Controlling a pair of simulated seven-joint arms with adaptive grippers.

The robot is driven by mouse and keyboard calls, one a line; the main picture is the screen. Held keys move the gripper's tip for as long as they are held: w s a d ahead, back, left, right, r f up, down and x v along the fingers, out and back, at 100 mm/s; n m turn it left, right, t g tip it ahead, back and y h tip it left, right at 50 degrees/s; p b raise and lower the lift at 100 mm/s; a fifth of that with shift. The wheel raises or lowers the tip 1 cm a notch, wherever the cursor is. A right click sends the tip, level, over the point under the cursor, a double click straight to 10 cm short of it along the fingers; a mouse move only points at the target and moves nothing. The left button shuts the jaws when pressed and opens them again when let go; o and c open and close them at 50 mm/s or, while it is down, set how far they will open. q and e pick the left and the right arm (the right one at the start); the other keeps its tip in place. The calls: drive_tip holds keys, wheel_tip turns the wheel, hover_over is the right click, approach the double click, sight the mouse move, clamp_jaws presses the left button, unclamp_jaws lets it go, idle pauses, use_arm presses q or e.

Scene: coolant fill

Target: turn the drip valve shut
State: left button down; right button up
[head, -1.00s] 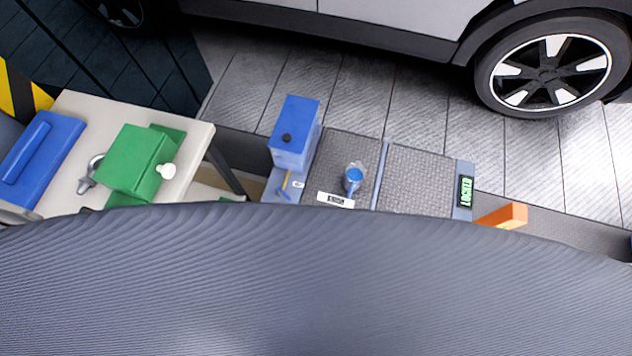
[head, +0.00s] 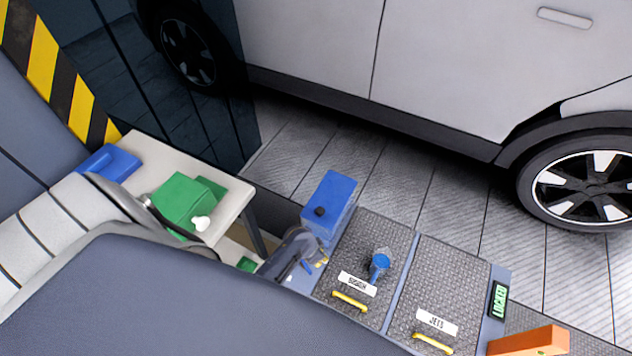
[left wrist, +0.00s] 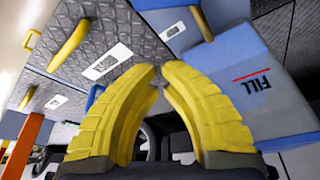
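The drip valve, a small brass-yellow piece (head: 322,262) with a blue lever (head: 308,266), sits low at the front of a blue tank (head: 329,198). In the left wrist view, the tank (left wrist: 262,90), marked FILL, is on the right, with a curved yellow piece (left wrist: 202,22) beside it that looks like the valve's brass part. My left gripper (left wrist: 159,72) has yellow fingers whose tips converge almost to touching, with nothing seen between them. In the head view its dark body (head: 288,252) is just left of the valve, its fingertips not clearly told apart. My right gripper is out of view.
Right of the tank are two textured lids with yellow handles (head: 350,301) (head: 432,343), a blue funnel-like piece (head: 380,262) and a LOCKED display (head: 499,299). A table (head: 235,200) at left carries a green box (head: 185,200) and a blue case (head: 108,162). A car stands behind.

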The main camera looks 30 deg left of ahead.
sight(306, 267)
use_arm(q)
drive_tip(key=shift+x, duration=3.1)
drive_tip(key=shift+s+a, duration=0.3)
drive_tip(key=shift+s, duration=0.3)
drive_tip(key=shift+s+a, duration=0.25)
drive_tip(key=shift+s, duration=0.35)
drive_tip(key=shift+s+a, duration=0.3)
drive_tip(key=shift+s, duration=0.3)
